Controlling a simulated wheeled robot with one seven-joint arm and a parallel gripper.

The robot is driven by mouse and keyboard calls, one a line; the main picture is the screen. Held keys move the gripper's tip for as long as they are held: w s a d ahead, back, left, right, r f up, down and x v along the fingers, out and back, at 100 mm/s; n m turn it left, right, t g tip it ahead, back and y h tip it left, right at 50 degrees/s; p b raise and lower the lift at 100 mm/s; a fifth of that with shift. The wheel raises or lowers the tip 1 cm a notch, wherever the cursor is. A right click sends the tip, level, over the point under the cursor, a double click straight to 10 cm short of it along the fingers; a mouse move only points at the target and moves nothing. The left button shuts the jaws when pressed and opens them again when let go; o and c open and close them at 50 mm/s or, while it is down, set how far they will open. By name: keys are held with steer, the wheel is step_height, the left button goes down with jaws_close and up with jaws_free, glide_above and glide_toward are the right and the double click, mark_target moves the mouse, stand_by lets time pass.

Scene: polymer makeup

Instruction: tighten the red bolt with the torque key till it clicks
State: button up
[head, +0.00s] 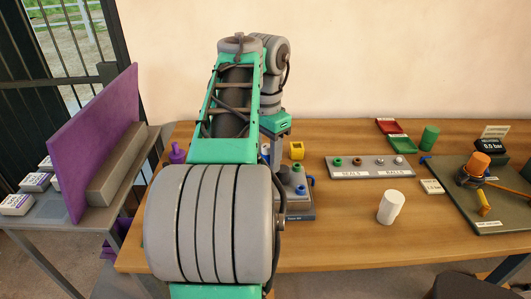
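I cannot make out a red bolt in the head view; my arm blocks much of the middle of the bench. I cannot pick out the torque key with certainty either. A grey block (300,205) with blue and green fittings on it is partly hidden behind my arm. My gripper (277,151) points down from my green wrist beside this block. Its fingertips are hidden, so I cannot see whether it is open or holds anything.
A yellow block (296,150) and a purple piece (177,153) flank my arm. To the right are a seals and balls rack (372,174), a white cylinder (391,207) and a dark board (505,220) with an orange-topped part (480,161).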

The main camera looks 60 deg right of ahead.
steer(key=shift+f, duration=0.5)
steer(key=shift+c, duration=0.5)
jaws_close()
